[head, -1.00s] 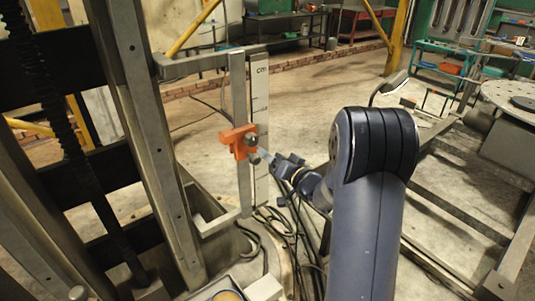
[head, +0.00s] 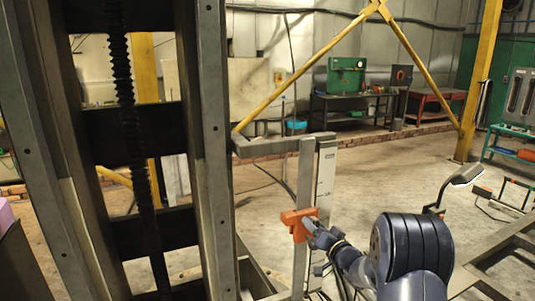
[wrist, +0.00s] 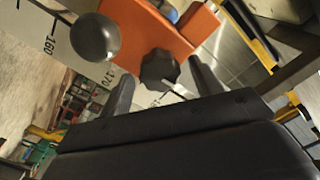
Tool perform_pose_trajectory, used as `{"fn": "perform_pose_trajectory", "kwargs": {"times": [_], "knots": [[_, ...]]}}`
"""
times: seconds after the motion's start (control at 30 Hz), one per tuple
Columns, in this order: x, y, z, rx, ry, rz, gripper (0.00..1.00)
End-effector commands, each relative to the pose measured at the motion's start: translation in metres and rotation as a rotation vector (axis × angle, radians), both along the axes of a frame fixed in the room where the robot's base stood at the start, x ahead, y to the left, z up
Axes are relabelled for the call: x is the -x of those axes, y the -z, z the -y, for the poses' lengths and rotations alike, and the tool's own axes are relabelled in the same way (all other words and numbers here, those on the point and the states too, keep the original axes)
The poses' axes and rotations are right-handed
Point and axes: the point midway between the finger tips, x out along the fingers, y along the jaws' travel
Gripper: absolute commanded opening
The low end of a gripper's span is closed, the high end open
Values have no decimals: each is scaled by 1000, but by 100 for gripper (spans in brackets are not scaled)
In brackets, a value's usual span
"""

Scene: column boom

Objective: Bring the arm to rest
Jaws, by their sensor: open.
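My gripper (head: 318,236) is beside an orange slider block (head: 297,223) on an upright grey rail with a white scale (head: 326,172). In the wrist view my gripper (wrist: 160,76) has its two black fingers apart. A dark lobed knob (wrist: 160,68) on the orange block (wrist: 165,32) shows between and just beyond the fingertips. I cannot tell whether they touch it. A grey ball (wrist: 95,38) is at the block's left. The scale (wrist: 62,32) shows marks near 160 and 170. My arm reaches in from the lower right of the head view.
A tall steel column frame with a black screw (head: 130,130) fills the left. A work lamp (head: 460,183) and a metal frame are at right. Open floor (head: 395,175) lies behind, before benches and a yellow post (head: 480,85).

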Motion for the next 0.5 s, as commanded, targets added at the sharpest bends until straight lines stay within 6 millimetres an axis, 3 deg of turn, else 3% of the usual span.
{"fn": "perform_pose_trajectory", "kwargs": {"times": [0.13,0.5], "knots": [[-13,0,-6,0,-1,0,61],[-12,0,-5,31,0,13,61]]}}
